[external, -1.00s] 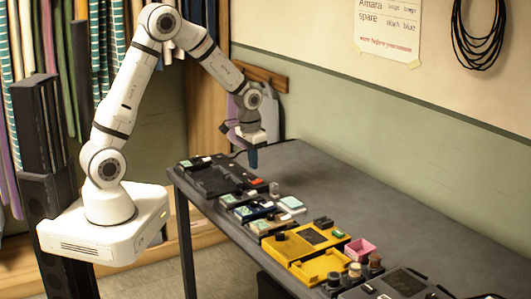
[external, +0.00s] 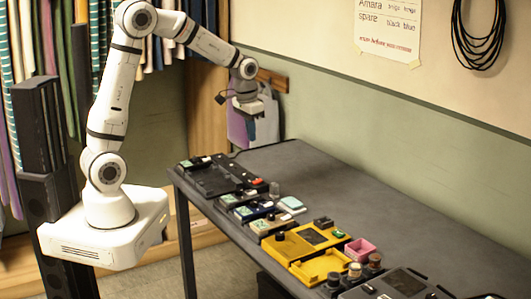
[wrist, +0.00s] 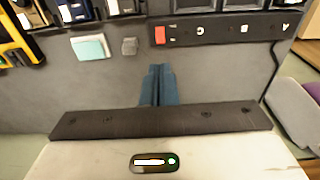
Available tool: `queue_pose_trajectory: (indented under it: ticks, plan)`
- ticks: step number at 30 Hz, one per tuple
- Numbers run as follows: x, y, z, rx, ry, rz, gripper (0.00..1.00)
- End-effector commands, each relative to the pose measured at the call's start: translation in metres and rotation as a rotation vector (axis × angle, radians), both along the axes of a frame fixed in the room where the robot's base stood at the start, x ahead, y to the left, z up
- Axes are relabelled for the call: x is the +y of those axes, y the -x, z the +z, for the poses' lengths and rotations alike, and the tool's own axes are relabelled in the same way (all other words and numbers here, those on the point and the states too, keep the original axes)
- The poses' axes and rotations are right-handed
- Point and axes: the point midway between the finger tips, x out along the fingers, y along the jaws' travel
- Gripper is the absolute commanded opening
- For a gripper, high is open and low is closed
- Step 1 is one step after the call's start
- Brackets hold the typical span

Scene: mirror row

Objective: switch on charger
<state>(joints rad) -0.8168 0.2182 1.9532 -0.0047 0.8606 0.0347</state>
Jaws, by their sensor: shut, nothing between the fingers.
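The charger is a black tray (external: 212,180) at the far end of the table. In the wrist view, the same black unit (wrist: 215,31) has a row of bays marked with letters such as A, B and C. A red switch (external: 258,181) sits at its near end. The red switch (wrist: 160,35) also shows in the wrist view; I cannot tell its position. My gripper (wrist: 157,70) has blue fingers pressed together with nothing between them. In the external view, my gripper (external: 248,121) is raised above the table, clear of the charger.
A small grey block (wrist: 129,46) and a pale teal pad (wrist: 90,47) lie beside the charger. Yellow trays (external: 318,265), a pink box (external: 360,248) and dark round pieces (external: 355,270) line the table's front. The strip along the wall is clear.

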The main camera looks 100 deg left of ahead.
Motion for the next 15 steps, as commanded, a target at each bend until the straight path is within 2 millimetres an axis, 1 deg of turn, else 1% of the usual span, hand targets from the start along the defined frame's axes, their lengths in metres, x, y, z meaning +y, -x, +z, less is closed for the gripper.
queue_pose_trajectory:
  ticks: [1, 3, 10, 13, 15]
  plan:
    - [0.004, -0.004, -0.003, -0.014, -0.014, 0.000, 0.00]
    - [0.006, -0.006, 0.000, -0.023, -0.023, 0.000, 0.00]
    - [0.006, -0.005, 0.000, -0.021, -0.021, 0.000, 0.00]
    - [0.006, -0.006, -0.006, -0.020, -0.020, 0.000, 0.00]
    - [0.007, -0.007, -0.014, -0.019, -0.019, 0.000, 0.00]
